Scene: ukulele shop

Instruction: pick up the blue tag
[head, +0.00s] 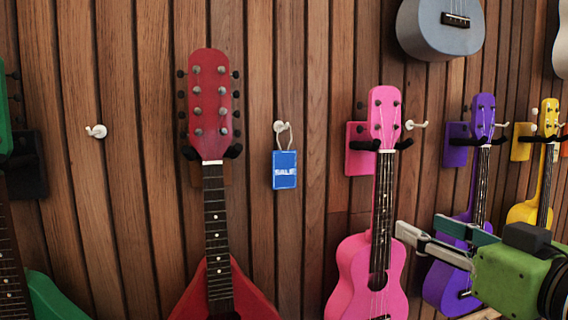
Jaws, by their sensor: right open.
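The blue tag (284,170) reads "SALE" and hangs by a white loop from a white hook (280,127) on the wooden wall, between the red instrument and the pink ukulele. My right gripper (415,226) comes in from the lower right, with a green body and two fingers pointing left. It is open and empty, below and to the right of the tag, in front of the pink and purple ukuleles, and apart from the tag. My left gripper is out of the picture.
A red instrument (216,200) hangs left of the tag. A pink ukulele (369,262) hangs right of it, then a purple one (444,284) and a yellow one (528,211). A bare white hook (96,131) is at the left. The wall (300,250) below the tag is clear.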

